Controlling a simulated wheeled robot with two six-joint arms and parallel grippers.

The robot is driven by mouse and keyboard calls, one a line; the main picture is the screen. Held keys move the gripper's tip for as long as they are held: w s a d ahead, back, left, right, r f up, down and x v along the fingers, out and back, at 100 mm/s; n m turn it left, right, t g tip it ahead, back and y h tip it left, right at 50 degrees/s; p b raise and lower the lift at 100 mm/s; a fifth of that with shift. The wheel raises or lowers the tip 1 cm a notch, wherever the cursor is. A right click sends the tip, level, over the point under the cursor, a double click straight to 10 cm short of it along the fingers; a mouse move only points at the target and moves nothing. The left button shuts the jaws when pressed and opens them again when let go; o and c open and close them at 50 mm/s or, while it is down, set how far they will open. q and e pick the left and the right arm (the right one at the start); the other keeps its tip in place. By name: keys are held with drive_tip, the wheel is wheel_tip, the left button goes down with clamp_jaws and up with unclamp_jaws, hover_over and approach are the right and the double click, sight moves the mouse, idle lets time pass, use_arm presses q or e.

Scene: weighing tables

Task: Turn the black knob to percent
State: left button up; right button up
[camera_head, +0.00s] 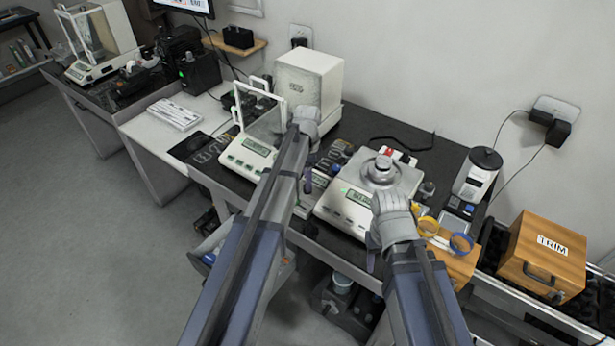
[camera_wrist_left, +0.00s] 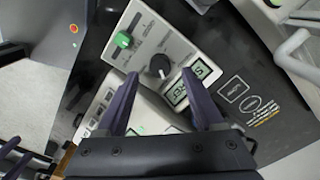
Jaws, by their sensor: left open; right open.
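The black knob (camera_wrist_left: 162,66) is on a pale control panel (camera_wrist_left: 146,22) in the left wrist view. The knob's marking and the percent label are too small to read. In the head view my left arm hides the knob. My right gripper (camera_head: 372,258) is open, near the table's front edge.
A balance (camera_head: 345,205) with a metal weight (camera_head: 382,170) on its pan stands right of my left arm. A glass-doored balance (camera_head: 246,155) stands to the left. A wooden TRIM box (camera_head: 543,256) and yellow and blue rings (camera_head: 461,243) are at the right.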

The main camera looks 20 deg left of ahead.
use_arm(q)
wheel_tip(320, 180, up, 5)
drive_tip(key=p, duration=0.3)
drive_tip(key=shift+f+p, duration=0.15)
drive_tip(key=shift+p, duration=0.25)
drive_tip(key=s+d+n, duration=0.5)
drive_tip(key=s+d, duration=0.1)
drive_tip(key=s, duration=0.6)
drive_tip(key=s+d+n+y, duration=0.1)
drive_tip(key=s+d+n, duration=0.3)
drive_tip(key=s+d, duration=0.3)
drive_tip(key=s, duration=0.5)
drive_tip(key=shift+d+n, duration=0.2)
drive_tip(key=shift+n, duration=0.2)
drive_tip(key=shift+s, duration=0.1)
